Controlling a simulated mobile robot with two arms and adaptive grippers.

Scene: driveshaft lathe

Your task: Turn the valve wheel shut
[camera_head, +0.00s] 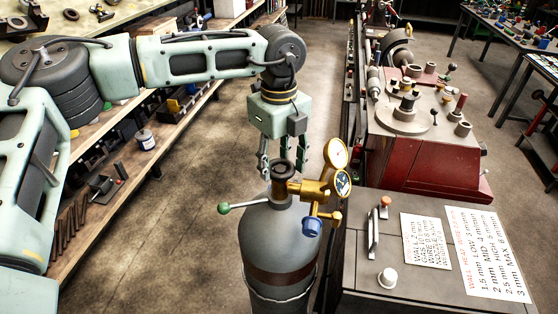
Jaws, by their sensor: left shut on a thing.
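A grey gas cylinder (281,240) stands upright at the bottom middle. The dark valve wheel (284,167) sits at its top, next to a brass regulator (312,190) with two round gauges and a blue knob. My left gripper (283,166) points down from above, its fingers on either side of the wheel and shut on it. The fingers hide part of the wheel's rim. My right gripper is not in view.
A rod with a green ball (224,208) sticks out left of the cylinder top. A grey cabinet with printed sheets (426,240) stands close on the right. Behind it is a red-based lathe (430,155). Shelves line the left; floor between is clear.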

